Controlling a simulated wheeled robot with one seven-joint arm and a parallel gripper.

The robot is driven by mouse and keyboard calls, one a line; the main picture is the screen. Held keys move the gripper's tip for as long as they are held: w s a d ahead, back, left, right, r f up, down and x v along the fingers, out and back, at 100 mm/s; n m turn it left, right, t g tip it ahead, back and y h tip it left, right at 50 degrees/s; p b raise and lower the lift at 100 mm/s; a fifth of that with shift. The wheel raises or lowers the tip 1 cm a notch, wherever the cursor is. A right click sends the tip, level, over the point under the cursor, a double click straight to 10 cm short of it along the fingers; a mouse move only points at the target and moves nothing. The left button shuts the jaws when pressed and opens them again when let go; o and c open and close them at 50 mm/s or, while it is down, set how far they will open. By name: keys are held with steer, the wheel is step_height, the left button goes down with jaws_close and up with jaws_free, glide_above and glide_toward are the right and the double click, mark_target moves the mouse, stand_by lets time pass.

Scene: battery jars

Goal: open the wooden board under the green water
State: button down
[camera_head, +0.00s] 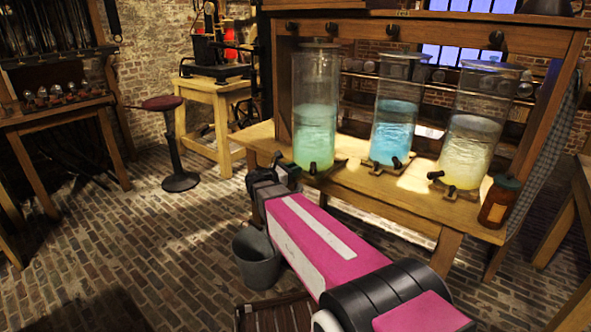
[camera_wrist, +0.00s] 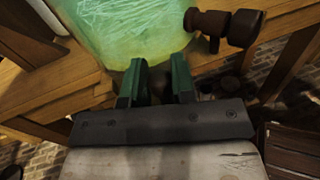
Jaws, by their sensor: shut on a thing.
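The green water fills the lower part of a clear glass jar (camera_head: 315,125) at the left of the jar table. A small wooden board (camera_head: 338,164) shows beside the foot of this jar. My gripper (camera_head: 290,172) reaches to the table's front edge, below and left of the jar's dark tap (camera_head: 313,168). In the wrist view the green fingers of my gripper (camera_wrist: 160,80) are a little apart, close under the glowing green jar (camera_wrist: 125,35). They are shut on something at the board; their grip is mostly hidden. The tap (camera_wrist: 225,25) is just right of the fingers.
A jar of blue water (camera_head: 393,130) and one of pale yellow water (camera_head: 468,150) stand to the right on the wooden table (camera_head: 345,190). A brown bottle (camera_head: 498,202) is at the right corner. A grey bucket (camera_head: 256,260) stands below my arm. Brick floor is open at left.

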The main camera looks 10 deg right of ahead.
steer(key=shift+s, duration=0.1)
steer(key=c, duration=1)
jaws_free()
steer(key=shift+o, duration=0.2)
steer(key=v, duration=1)
steer(key=shift+s+a, duration=0.15)
steer(key=shift+a, duration=0.2)
steer(key=shift+f, duration=0.1)
steer(key=s+d+f+m+g+y, duration=0.55)
steer(key=d+f+m, duration=0.25)
steer(key=f, duration=0.2)
steer(key=s+a+f+m+g+y, duration=0.1)
steer(key=s+f+m+y, duration=0.7)
steer(key=m+y, duration=0.3)
steer(key=m, duration=0.2)
steer(key=shift+s+a+m, duration=0.35)
steer(key=shift+a+m, duration=0.05)
